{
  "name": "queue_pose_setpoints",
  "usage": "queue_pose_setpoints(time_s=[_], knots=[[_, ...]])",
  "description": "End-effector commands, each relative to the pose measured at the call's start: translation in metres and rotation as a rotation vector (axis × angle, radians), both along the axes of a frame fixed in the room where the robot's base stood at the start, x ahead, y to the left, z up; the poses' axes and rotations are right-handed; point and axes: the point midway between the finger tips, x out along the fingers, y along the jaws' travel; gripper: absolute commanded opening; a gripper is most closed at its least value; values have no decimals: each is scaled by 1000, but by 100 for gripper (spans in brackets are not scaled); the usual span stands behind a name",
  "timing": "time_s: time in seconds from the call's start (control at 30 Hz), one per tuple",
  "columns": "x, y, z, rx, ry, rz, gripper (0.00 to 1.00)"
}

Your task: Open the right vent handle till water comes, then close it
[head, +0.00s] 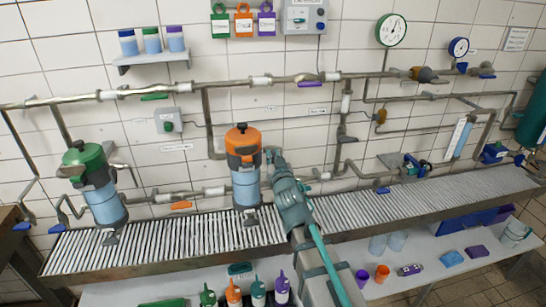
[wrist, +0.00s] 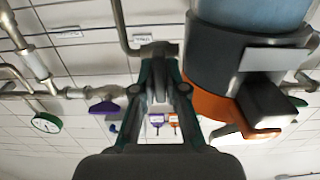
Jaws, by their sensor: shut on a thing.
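The right filter has a clear blue body (head: 246,187) and an orange lid (head: 243,140). It stands over the slatted drain channel. My gripper (head: 272,153) reaches up from below right to just beside the lid's right side. In the wrist view, which is upside down, the orange lid (wrist: 208,104) and blue body (wrist: 255,12) are at right. My gripper (wrist: 158,62) is shut on a small grey part, apparently the right vent handle (wrist: 153,50). Its exact angle is hard to tell, as the fingers partly hide it. No running water shows.
The left filter (head: 103,200) with a green lid stands further left. Pipes with coloured valve handles run along the tiled wall. The slatted drain channel (head: 170,242) lies below. Bottles (head: 234,293) and cups (head: 382,273) stand on a lower shelf in front.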

Motion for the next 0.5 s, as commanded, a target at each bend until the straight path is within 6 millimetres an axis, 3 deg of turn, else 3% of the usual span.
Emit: queue_pose_setpoints(time_s=[0.5], knots=[[0, 1, 0, -168, -47, 0, 0]])
